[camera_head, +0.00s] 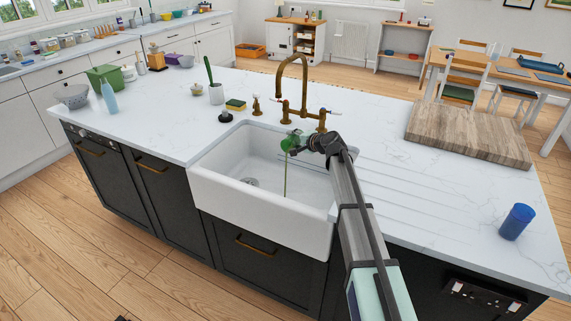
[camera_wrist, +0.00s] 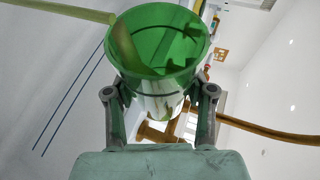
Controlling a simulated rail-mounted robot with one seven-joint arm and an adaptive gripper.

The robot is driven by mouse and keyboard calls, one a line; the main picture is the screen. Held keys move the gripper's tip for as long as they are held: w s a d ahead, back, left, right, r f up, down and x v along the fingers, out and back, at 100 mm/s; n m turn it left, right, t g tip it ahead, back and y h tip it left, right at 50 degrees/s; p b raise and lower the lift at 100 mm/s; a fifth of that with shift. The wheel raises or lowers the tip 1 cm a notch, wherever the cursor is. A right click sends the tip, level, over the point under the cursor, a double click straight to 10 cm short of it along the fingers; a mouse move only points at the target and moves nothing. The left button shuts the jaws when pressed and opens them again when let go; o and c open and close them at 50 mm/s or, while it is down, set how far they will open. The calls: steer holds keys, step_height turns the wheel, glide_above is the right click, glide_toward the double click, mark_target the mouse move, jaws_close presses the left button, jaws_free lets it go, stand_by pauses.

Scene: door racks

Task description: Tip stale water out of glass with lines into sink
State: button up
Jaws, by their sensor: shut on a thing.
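The glass with lines (camera_wrist: 158,70) is green and see-through, with dark lines, and sits between the fingers of my gripper (camera_wrist: 162,98) in the wrist view. In the head view the glass (camera_head: 289,143) is small and tilted over the white sink (camera_head: 262,225). A thin yellow-green stream of water (camera_head: 285,180) falls from it into the sink basin. In the wrist view the stream leaves the glass's rim toward the upper left. How much water is still inside is hard to tell.
A brass tap (camera_head: 303,90) stands behind the sink, close to my gripper. A sponge (camera_head: 235,105) and black plug (camera_head: 226,116) lie on the counter to the left. A wooden board (camera_head: 468,135) and blue cup (camera_head: 517,221) are to the right. The ribbed drainer beside the sink is clear.

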steer(key=shift+s+r+n+t+b, duration=0.15)
steer(key=shift+n+t+b, duration=0.15)
steer(key=shift+b, duration=0.8)
steer(key=shift+r, duration=0.1)
